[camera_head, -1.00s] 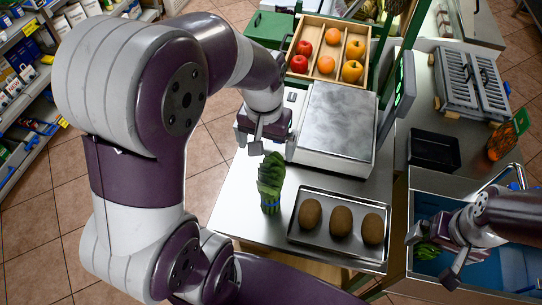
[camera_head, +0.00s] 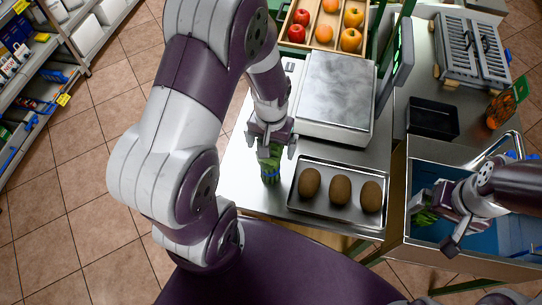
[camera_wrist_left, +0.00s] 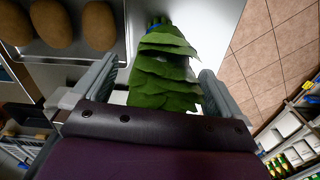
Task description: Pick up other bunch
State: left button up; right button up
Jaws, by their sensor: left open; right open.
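In the left wrist view the bunch (camera_wrist_left: 165,70) lies between the two spread fingers, leaves toward the palm. My left gripper (camera_head: 271,150) is open around its upper part; the fingers show gaps to the leaves. My right gripper (camera_head: 432,220) is open over the blue-lined sink at the right. Another green bunch (camera_head: 424,216) shows beside its fingers, partly hidden by them.
A steel tray (camera_head: 296,200) with three brown kiwis sits close right of the left gripper. A scale (camera_head: 338,92) stands behind it. A wooden crate (camera_head: 309,44) of fruit is at the back. A black tray (camera_head: 433,119) lies right.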

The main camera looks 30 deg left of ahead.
pick_arm(q)
jog(key=shift+s+a, duration=0.1)
jog(key=shift+a, duration=0.05)
jog(key=c, duration=1.7)
jog(key=shift+o, duration=0.2)
jog(key=shift+r, duration=0.15)
